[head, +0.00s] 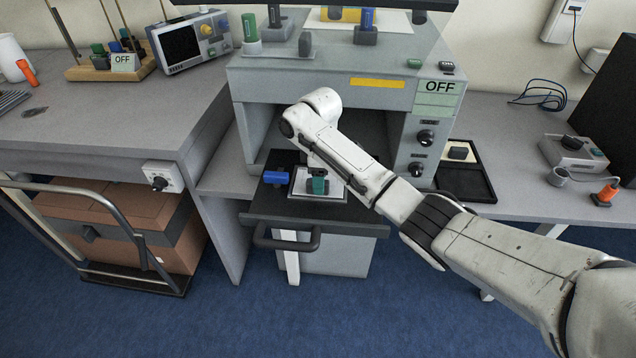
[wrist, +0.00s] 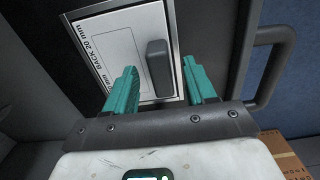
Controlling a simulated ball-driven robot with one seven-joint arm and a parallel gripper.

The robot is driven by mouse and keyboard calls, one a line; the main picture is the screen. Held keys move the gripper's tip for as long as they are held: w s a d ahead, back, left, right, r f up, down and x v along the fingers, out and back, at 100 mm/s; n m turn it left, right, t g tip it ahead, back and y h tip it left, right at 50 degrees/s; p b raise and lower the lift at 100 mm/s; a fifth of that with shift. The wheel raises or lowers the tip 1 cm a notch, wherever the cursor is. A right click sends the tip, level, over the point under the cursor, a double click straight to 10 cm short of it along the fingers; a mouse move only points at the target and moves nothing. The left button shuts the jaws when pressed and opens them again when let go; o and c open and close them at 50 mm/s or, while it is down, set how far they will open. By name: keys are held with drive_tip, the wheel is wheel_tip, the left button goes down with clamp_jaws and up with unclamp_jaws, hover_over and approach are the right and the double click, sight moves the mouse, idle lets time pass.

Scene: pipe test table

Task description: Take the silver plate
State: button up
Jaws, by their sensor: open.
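The silver plate (head: 338,194) lies on the pulled-out dark drawer shelf of the grey cabinet, partly hidden by my arm in the head view. In the wrist view the plate (wrist: 122,42) has a bright silver rim, a pale face marked "BACK 20 mm" and a dark upright grip block (wrist: 158,68). My gripper (wrist: 160,67) is open, with one teal finger on each side of the block in the wrist view. I cannot tell whether the fingers touch the block. In the head view my gripper (head: 318,186) is low over the plate.
A blue cylinder (head: 276,178) lies on the shelf left of the plate. The drawer's bar handle (head: 287,243) sticks out in front. The cabinet (head: 300,75) rises behind, its sign reading OFF. A black tray (head: 470,181) is on the right bench. A loaded trolley (head: 120,235) stands left.

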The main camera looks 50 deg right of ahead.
drive_tip(key=shift+f, duration=1.3)
drive_tip(key=shift+c, duration=0.4)
clamp_jaws()
